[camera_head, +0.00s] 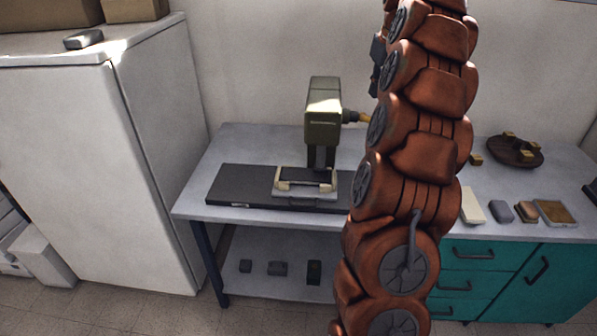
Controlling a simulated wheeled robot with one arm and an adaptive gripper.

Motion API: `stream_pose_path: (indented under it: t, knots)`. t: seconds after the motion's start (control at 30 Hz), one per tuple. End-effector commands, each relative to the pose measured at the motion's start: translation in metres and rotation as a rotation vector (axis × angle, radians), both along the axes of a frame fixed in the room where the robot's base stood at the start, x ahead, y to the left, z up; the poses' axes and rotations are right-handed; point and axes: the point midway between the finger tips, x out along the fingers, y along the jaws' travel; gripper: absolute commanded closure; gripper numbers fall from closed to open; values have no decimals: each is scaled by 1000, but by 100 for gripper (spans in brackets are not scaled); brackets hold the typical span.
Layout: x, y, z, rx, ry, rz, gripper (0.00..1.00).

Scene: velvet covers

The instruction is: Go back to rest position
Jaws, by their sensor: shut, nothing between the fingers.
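My reddish-brown segmented arm rises from the bottom edge through the right-centre of the head view and leaves at the top. My gripper cannot be made out; the end of the arm is not in the picture. A small dark part shows against the arm's upper left side, and I cannot tell what it is.
Behind my arm stands a grey table (255,140) with an olive machine (323,125) on a black slab (228,186). A pale-jawed fixture (305,194) sits before it. A white fridge (70,150) stands left. Teal drawers (540,282), small blocks and a round brown tray (515,157) are right.

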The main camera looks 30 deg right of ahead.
Motion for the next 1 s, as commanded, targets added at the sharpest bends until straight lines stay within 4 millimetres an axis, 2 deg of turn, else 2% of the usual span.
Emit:
stream_pose_path:
  t: [0.23,0.37,0.47,0.67,0.83,1.0]
  knots:
    - [0,1,0,1,1,1,100]
    - [2,18,-1,10,9,19,100]
    - [5,46,-2,20,19,45,100]
    - [1,118,-12,50,59,105,100]
    - [-15,176,-25,62,99,146,100]
    - [-40,229,-42,72,142,176,100]
